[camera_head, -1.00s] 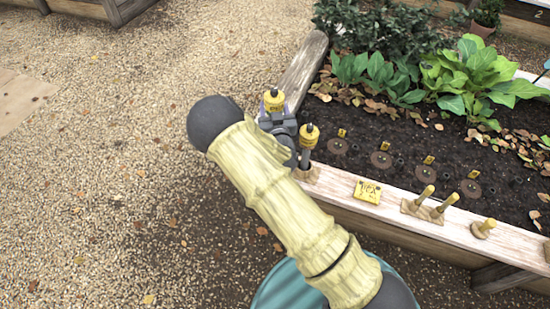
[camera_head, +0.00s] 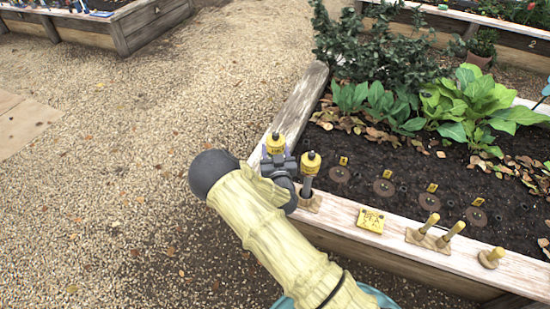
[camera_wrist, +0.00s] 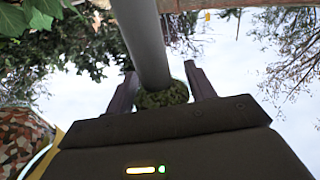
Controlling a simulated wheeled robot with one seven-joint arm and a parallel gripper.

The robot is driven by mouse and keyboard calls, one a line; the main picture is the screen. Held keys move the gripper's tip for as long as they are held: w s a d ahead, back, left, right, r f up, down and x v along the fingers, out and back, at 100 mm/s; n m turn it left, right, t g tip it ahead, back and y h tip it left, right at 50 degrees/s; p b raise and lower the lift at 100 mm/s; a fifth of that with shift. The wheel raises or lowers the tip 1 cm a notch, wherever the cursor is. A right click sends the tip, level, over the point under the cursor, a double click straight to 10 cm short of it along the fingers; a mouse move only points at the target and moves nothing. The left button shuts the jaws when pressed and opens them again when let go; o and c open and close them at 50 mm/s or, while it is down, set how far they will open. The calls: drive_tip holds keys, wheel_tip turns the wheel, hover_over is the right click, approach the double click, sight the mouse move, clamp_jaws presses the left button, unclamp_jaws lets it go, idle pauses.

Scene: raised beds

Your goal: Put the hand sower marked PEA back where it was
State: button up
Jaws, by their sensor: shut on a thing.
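My gripper (camera_head: 276,156) is shut on a hand sower with a yellow top (camera_head: 275,143), held upright near the bed's front left corner. Its lower part is hidden behind my gripper and arm. In the wrist view a grey tube (camera_wrist: 146,45) runs between the two fingers, with a mottled green round part (camera_wrist: 163,96) at its end. A second yellow-topped hand sower (camera_head: 311,162) stands upright just right of my gripper, in a wooden holder (camera_head: 312,205) on the bed's rim. The lettering on both sowers is too small to read.
A yellow marked block (camera_head: 371,220) lies on the front rim (camera_head: 345,212). Soil with round brown discs (camera_head: 383,187) and leafy plants (camera_head: 455,95) lies behind. Gravel (camera_head: 120,180) is clear at left.

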drive_tip(key=shift+f+b, duration=0.45)
drive_tip(key=shift+f, duration=1.3)
drive_tip(key=shift+f, duration=0.15)
drive_tip(key=o, duration=1)
drive_tip(key=s, duration=0.4)
drive_tip(key=s+d+p, duration=0.1)
drive_tip(key=s, duration=0.3)
drive_tip(key=s+d+p, duration=0.1)
drive_tip(key=s, duration=0.3)
